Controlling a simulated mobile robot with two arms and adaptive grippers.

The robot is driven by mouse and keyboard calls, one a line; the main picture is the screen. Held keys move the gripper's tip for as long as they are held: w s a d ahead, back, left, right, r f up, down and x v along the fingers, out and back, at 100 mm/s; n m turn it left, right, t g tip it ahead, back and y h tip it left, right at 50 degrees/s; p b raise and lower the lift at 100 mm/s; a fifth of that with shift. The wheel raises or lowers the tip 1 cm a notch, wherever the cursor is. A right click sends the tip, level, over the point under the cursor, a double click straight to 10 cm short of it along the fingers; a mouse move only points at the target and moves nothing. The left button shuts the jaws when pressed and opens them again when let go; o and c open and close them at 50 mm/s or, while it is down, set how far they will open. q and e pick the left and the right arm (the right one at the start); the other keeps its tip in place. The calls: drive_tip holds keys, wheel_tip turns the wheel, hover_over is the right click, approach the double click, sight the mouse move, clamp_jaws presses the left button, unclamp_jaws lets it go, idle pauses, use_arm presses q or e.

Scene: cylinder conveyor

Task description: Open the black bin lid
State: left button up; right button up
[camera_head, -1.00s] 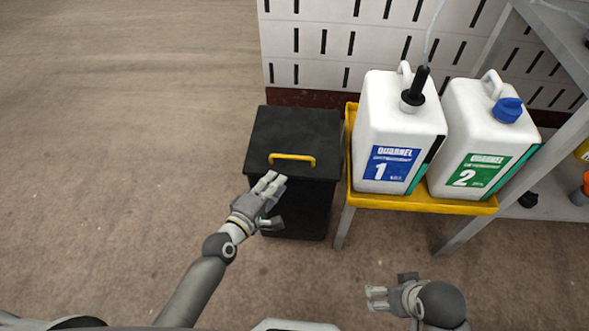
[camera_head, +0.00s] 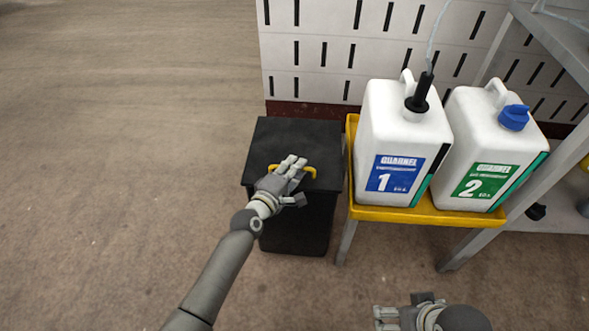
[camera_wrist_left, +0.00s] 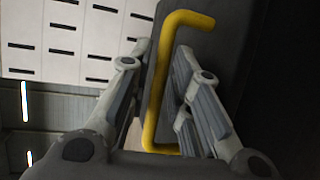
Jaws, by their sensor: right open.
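The black bin (camera_head: 296,232) stands on the floor with its black lid (camera_head: 298,140) down. A yellow handle (camera_head: 311,172) is on the front part of the lid. My left gripper (camera_head: 292,170) is at the handle and hides part of it in the head view. In the left wrist view, the yellow handle (camera_wrist_left: 158,88) runs between the two separated fingers of my left gripper (camera_wrist_left: 152,85), which is open. My right gripper (camera_head: 386,318) is low in the head view, away from the bin, open and partly cut off by the frame.
A yellow-topped stand (camera_head: 424,215) just right of the bin holds white canister 1 (camera_head: 400,130) and white canister 2 (camera_head: 487,145). A slotted white wall (camera_head: 340,62) is behind. Floor left of the bin is clear.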

use_arm(q)
clamp_jaws()
idle(0.5)
